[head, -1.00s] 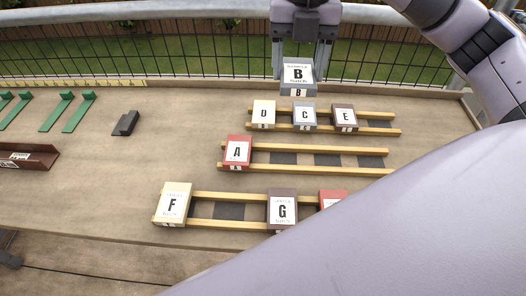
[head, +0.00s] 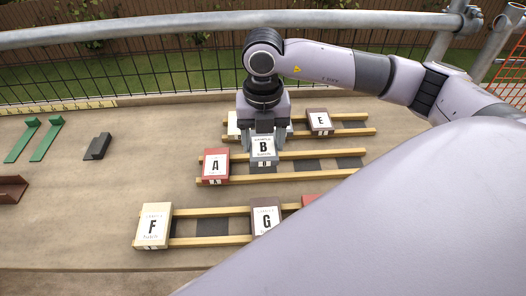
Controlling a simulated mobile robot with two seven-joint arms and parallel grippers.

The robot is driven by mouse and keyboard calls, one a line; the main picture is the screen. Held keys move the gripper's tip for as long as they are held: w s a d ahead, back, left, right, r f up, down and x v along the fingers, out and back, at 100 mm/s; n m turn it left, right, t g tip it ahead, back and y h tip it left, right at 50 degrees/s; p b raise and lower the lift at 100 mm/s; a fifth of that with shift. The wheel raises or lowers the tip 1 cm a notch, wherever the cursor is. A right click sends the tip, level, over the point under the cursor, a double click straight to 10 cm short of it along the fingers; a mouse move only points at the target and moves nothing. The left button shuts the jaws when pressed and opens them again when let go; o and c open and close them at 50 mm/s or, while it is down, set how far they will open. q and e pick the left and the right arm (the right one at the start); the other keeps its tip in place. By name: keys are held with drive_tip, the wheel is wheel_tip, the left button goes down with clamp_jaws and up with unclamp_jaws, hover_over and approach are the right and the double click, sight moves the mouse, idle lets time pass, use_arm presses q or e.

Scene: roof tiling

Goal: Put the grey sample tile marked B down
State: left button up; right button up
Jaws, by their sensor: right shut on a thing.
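The grey tile marked B (head: 263,153) is between the fingers of my right gripper (head: 264,141), which is shut on it. Tile B is at the middle rack (head: 310,177), just right of the red tile A (head: 216,165), with its letter facing up and towards me. I cannot tell whether its underside touches the wooden rails or is slightly above them. My left gripper is not in view.
On the back rack, tile E (head: 319,122) shows, cream tile D (head: 232,126) is partly hidden and tile C is hidden by my gripper. The front rack holds tiles F (head: 153,227) and G (head: 265,220), plus a red tile (head: 312,200) partly covered by my arm. The middle rack's right is empty.

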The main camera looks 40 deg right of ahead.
sight(263, 144)
wheel_tip(263, 144, down, 4)
drive_tip(key=shift+f, duration=0.2)
drive_tip(key=shift+f+b, duration=0.45)
drive_tip(key=o, duration=1.3)
drive_tip(key=shift+c, duration=0.2)
drive_tip(key=shift+r, duration=0.15)
wheel_tip(263, 144, up, 13)
drive_tip(key=shift+f, duration=0.1)
